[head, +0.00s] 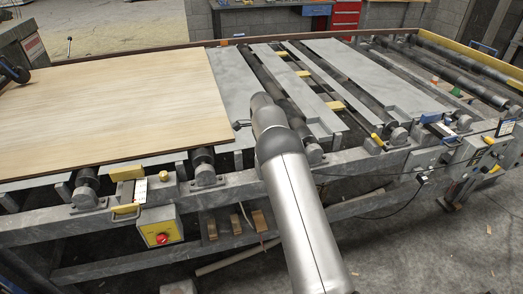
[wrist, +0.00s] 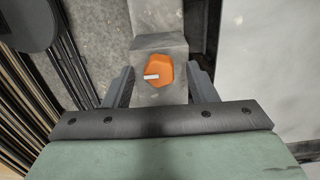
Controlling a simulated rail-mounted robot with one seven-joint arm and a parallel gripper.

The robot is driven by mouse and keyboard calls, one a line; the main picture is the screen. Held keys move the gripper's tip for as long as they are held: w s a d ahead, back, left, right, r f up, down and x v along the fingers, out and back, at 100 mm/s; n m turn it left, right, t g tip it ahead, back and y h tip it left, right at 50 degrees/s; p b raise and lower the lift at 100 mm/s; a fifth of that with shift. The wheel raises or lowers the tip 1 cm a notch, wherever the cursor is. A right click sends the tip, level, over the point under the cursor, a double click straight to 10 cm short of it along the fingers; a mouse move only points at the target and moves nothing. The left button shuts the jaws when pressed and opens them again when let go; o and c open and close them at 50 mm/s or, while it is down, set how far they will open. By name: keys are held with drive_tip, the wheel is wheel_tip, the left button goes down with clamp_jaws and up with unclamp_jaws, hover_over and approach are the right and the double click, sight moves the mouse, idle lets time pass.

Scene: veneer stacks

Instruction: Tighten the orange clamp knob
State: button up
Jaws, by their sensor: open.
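The orange clamp knob (wrist: 160,71) is a rounded, many-sided knob with a short white bar mark pointing left. It sits on a grey metal block (wrist: 159,48) in the middle of the wrist view. My gripper (wrist: 161,76) is open, with one dark finger to the left of the knob and one to the right. A gap shows between each finger and the knob, and I cannot tell the height of the fingertips over it. In the head view my arm covers the middle of the frame, and I cannot make out the knob or the fingers.
A wide veneer sheet (head: 110,100) lies on the left of the roller frame. Grey plates (head: 375,75) and rollers fill the right. A yellow box with a red button (head: 162,238) hangs on the front rail. In the wrist view, stacked sheet edges (wrist: 30,110) run along the left.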

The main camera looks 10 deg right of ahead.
wheel_tip(320, 180, up, 18)
drive_tip(key=shift+f+p, duration=0.25)
drive_tip(key=shift+p, duration=0.15)
drive_tip(key=s+d+r+n, duration=0.1)
drive_tip(key=s+r+n, duration=0.3)
drive_tip(key=s, duration=0.6)
drive_tip(key=s+d+r+n, duration=0.1)
drive_tip(key=s+r+n, duration=0.2)
drive_tip(key=s, duration=0.6)
drive_tip(key=s+f+n, duration=0.3)
drive_tip(key=s, duration=0.7)
drive_tip(key=s+a+f+n, duration=0.1)
drive_tip(key=s+f+n, duration=0.2)
drive_tip(key=s, duration=0.6)
drive_tip(key=s+a+f+n, duration=0.1)
drive_tip(key=s+f+n, duration=0.2)
drive_tip(key=s, duration=0.7)
drive_tip(key=shift+s+f+n+t, duration=0.3)
drive_tip(key=shift+s+n, duration=0.05)
drive_tip(key=shift+n, duration=0.25)
